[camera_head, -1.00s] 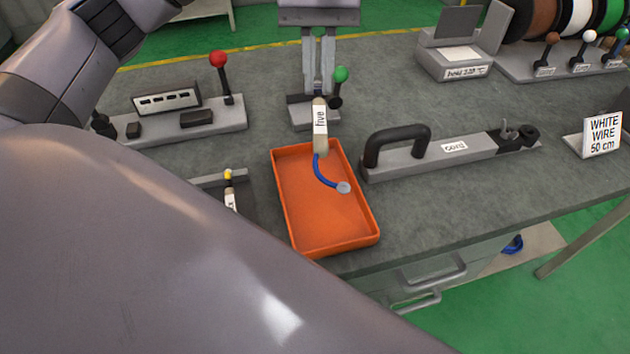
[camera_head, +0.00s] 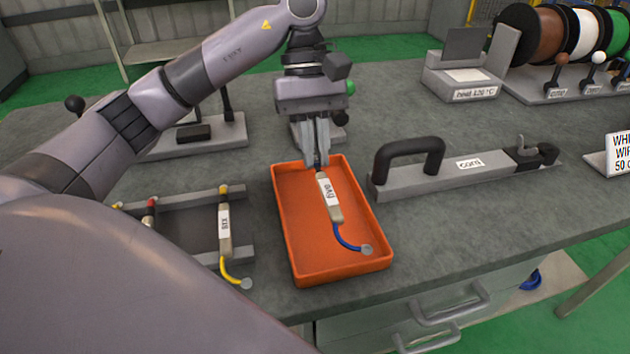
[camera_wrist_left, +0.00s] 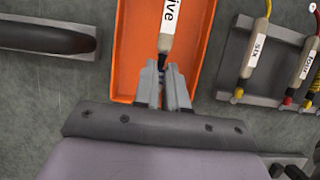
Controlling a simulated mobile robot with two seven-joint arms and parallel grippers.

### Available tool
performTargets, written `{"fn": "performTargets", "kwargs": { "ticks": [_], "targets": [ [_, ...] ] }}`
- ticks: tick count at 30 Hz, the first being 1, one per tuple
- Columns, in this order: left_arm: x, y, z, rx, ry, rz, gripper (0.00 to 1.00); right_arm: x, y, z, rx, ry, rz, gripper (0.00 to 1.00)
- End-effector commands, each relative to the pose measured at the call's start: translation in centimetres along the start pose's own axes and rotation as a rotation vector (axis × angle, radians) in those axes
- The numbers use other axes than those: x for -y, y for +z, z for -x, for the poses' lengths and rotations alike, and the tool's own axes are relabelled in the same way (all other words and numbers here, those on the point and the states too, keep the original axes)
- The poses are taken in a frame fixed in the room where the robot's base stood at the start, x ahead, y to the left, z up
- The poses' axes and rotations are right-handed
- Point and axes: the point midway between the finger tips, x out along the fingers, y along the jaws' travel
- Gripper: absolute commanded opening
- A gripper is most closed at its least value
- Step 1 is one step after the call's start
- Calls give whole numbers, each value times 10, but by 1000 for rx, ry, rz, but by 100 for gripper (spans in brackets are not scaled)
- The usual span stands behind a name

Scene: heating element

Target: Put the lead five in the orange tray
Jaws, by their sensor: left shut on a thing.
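The lead five (camera_head: 328,198) is a beige stick with a white "five" label, a blue wire and a grey round end. My left gripper (camera_head: 318,165) is shut on its upper end, and the lead hangs over the orange tray (camera_head: 304,262). In the head view I cannot tell whether the lead touches the tray floor. In the left wrist view my left gripper (camera_wrist_left: 163,80) grips the lead five (camera_wrist_left: 170,30) above the orange tray (camera_wrist_left: 200,35), which is otherwise empty. My right gripper is not in view.
A grey rack (camera_head: 180,207) left of the tray holds other leads, including lead six (camera_head: 224,225) with a yellow wire. A bench device with a black handle (camera_head: 405,158) stands right of the tray. Wire spools (camera_head: 545,30) are at the back right.

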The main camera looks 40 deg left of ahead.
Motion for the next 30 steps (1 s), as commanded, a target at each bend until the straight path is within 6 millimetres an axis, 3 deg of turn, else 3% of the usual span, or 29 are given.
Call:
{"fn": "performTargets", "kwargs": {
  "ticks": [15,25,27,28,30],
  "targets": [
    [0,-20,-49,0,-1,0,0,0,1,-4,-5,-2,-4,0],
    [-1,-22,-52,-1,1,-2,0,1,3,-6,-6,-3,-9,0],
    [-1,-21,-51,-1,1,-1,31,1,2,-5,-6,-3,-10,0],
    [-1,-21,-51,-1,0,-1,37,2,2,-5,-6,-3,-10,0],
    [-1,-21,-51,-1,0,-1,37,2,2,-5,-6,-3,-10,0]
  ]
}}
